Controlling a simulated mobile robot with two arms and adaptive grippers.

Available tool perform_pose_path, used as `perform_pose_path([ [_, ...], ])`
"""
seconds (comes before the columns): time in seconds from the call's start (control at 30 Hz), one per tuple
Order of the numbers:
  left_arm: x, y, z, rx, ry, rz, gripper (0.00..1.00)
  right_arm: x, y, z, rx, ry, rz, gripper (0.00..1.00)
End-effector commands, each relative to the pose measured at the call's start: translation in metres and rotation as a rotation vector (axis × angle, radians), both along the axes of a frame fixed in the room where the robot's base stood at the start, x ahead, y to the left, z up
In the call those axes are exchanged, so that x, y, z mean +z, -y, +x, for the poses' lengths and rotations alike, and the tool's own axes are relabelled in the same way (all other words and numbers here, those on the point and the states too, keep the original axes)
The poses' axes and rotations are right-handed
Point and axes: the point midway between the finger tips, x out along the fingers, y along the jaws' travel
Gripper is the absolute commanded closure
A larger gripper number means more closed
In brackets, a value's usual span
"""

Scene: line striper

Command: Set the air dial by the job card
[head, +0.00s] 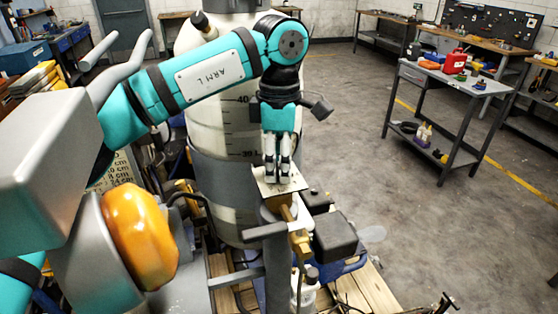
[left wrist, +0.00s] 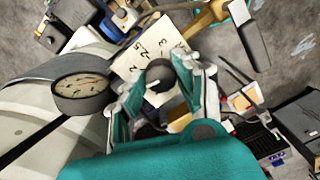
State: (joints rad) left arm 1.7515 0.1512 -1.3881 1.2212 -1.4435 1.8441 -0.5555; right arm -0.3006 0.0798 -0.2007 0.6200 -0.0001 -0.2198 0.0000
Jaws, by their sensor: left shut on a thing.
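The air dial is a pale square plate (head: 268,188) with a dark round knob (left wrist: 160,76) in its middle. In the left wrist view the plate (left wrist: 127,64) shows the numbers 2, 2.5 and 3, and the knob bears a pale pointer mark. My left gripper (head: 278,172) comes down from above and is shut on the knob, with one finger on each side in the left wrist view (left wrist: 160,88). The fingers hide part of the plate. A card with lines in cm (head: 122,172) shows partly behind my arm. My right gripper is out of view.
A round gauge (left wrist: 84,88) with a pale face sits beside the dial. A large white tank (head: 225,115) stands behind my left arm. The floor between is open.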

Motion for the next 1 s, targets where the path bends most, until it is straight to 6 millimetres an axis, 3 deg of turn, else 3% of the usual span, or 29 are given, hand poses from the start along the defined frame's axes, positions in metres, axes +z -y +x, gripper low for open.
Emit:
perform_pose_path([
  [0.5,0.0011,0.0008,-0.0003,-0.409,0.002,-0.002,1.00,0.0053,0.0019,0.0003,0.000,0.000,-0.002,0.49],
  [1.0,0.0009,0.0006,-0.0002,-0.536,0.002,-0.001,1.00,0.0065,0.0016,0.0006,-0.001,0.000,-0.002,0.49],
])
